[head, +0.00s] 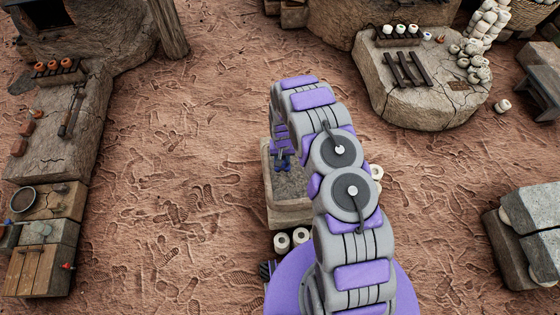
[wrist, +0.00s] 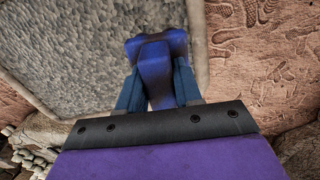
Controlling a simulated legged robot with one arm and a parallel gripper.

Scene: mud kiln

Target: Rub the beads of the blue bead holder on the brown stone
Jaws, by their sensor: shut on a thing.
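My gripper (head: 283,163) is shut on the blue bead holder (wrist: 155,58), whose blue body sits between the two fingers in the wrist view. Its beads are not visible in either view. The gripper hangs over a stone trough (head: 289,216) with a grey, pebbly inside, which also fills the upper left of the wrist view (wrist: 90,45). I cannot tell whether the holder touches that surface. I cannot single out the brown stone with certainty.
White cylinders (head: 282,242) lie by the trough. A ledge (head: 60,130) with orange pots and tools runs along the left. A stone slab (head: 425,95) with jars and dark bars stands at the back right. Blocks (head: 530,225) stand at right. Open footprinted ground lies between.

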